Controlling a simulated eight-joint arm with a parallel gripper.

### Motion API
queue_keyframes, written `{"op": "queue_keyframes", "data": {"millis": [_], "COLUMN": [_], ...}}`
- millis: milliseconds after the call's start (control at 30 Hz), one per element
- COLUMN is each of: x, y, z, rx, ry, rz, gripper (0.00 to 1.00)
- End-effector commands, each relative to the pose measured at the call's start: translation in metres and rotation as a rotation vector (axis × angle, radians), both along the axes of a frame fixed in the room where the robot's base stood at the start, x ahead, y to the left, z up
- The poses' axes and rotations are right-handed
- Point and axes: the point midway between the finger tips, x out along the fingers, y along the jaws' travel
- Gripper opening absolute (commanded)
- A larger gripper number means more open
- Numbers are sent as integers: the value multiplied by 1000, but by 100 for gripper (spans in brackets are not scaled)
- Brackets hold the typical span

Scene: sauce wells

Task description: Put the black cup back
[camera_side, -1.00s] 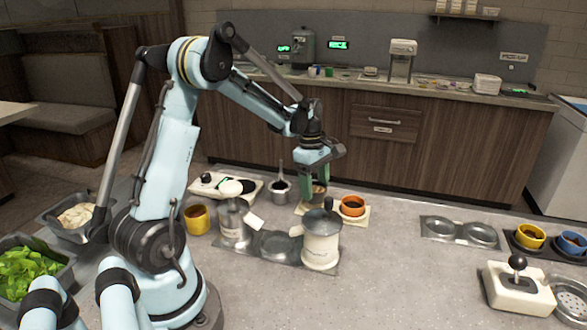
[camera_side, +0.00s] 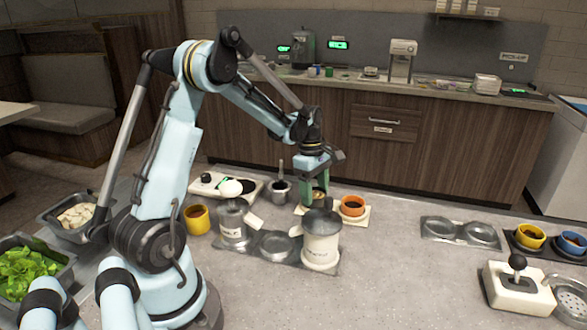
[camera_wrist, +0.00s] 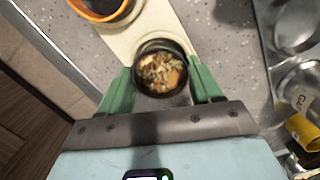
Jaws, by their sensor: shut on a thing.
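The black cup (camera_wrist: 143,84) sits between my gripper's green fingers in the wrist view, upright, with a brown and green mix of food inside. My gripper (camera_side: 317,198) is shut on it. In the side view the cup (camera_side: 319,194) shows only partly, behind the large metal pot. A cream board (camera_wrist: 150,18) lies under the cup and an orange cup. In the side view the board (camera_side: 364,217) shows beside the pot. I cannot tell whether the black cup touches the board.
The orange cup (camera_side: 352,205) stands close to the right of my gripper. The lidless-looking metal pot (camera_side: 321,241) stands in front. A small metal pot (camera_side: 280,189) is at the left. The two-well plate (camera_side: 460,232) at the right is empty.

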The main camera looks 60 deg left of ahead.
Motion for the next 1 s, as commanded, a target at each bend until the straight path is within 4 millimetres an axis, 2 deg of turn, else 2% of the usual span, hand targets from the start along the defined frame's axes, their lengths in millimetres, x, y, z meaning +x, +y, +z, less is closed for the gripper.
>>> {"op": "queue_keyframes", "data": {"millis": [800, 833, 1000], "x": [0, 0, 0], "y": [0, 0, 0], "z": [-7, -7, -7], "rx": [0, 0, 0], "ry": [0, 0, 0], "rz": [0, 0, 0], "gripper": [26, 67, 93]}}
